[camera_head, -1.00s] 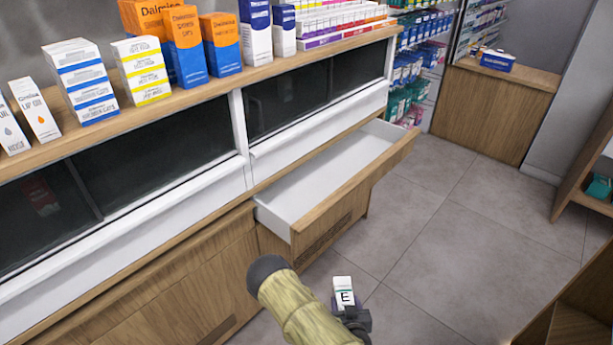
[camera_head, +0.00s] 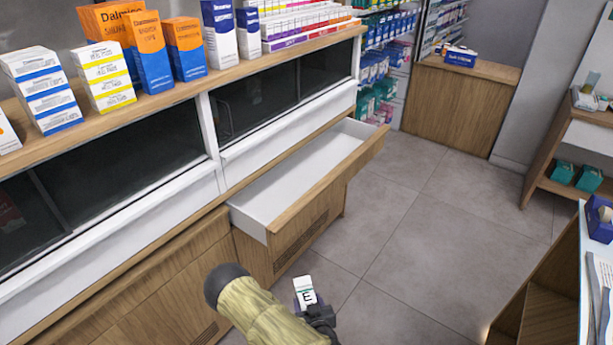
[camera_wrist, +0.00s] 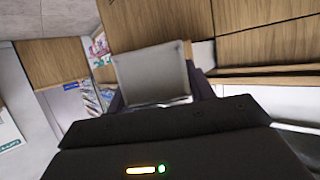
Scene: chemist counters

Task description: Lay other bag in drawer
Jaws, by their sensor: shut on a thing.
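My gripper (camera_head: 318,312) is shut on a small white bag (camera_head: 304,290) marked with a black "E" and a thin green band. It holds the bag up over the floor, in front of the counter and to the lower right of the open drawer. In the wrist view the bag (camera_wrist: 152,75) shows as a pale grey panel between the dark fingers. The drawer (camera_head: 290,185) is pulled out from the counter; its white inside looks empty. The bag is apart from the drawer. No second bag shows.
Boxes (camera_head: 145,50) stand along the wooden shelf (camera_head: 180,95) above the drawer. A white-topped counter (camera_head: 592,290) with a blue container is at the right edge. A shelf unit (camera_head: 575,150) stands at the far right. The tiled floor (camera_head: 420,240) between is clear.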

